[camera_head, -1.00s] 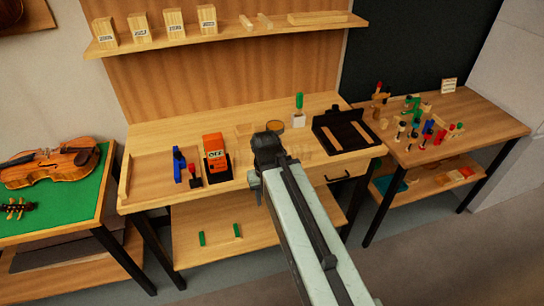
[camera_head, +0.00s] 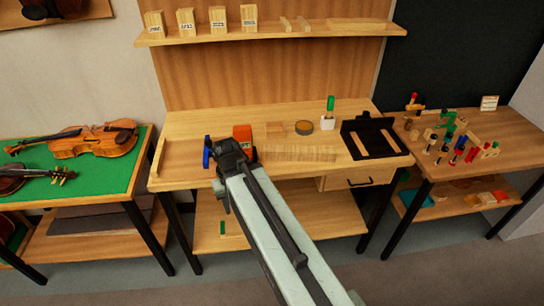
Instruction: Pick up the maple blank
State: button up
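Several pale wooden pieces show, and I cannot tell for sure which is the maple blank.
A blue tool (camera_head: 207,152) stands just left of my arm's end. A black tray (camera_head: 352,128) sits right on the bench, with a green-handled tool (camera_head: 331,104) near it. Violins lie on the green-topped table (camera_head: 60,150) at left. A side table (camera_head: 500,132) holds several small coloured items.

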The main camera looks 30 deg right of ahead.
aim_at(269, 152)
jog(key=u, duration=1.4)
jog(key=k, duration=1.4)
jog(key=z, duration=0.8)
jog(key=i, duration=1)
jog(key=u, duration=0.1)
